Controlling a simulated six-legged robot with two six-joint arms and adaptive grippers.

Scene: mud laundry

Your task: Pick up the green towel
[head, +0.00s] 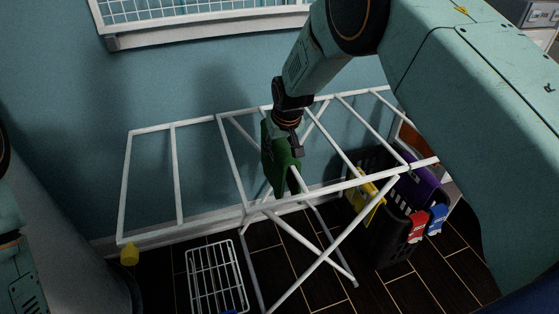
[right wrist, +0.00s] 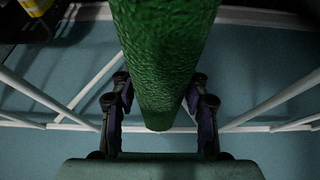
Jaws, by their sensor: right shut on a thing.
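The green towel (head: 278,162) hangs from my right gripper (head: 289,140) over the white drying rack (head: 225,150) in the head view. In the right wrist view the towel (right wrist: 165,60) runs between the two fingers of my right gripper (right wrist: 165,112), which is shut on it. The towel looks bunched into a thick roll there. Its lower end in the head view is close to the rack's front rail; I cannot tell whether it touches. My left gripper is not in view.
A dark basket (head: 385,235) with yellow, purple, red and blue items stands right of the rack. A white wire basket (head: 215,277) stands on the dark floor below. A yellow object (head: 129,254) is at the rack's left front corner. A blue wall stands behind the rack.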

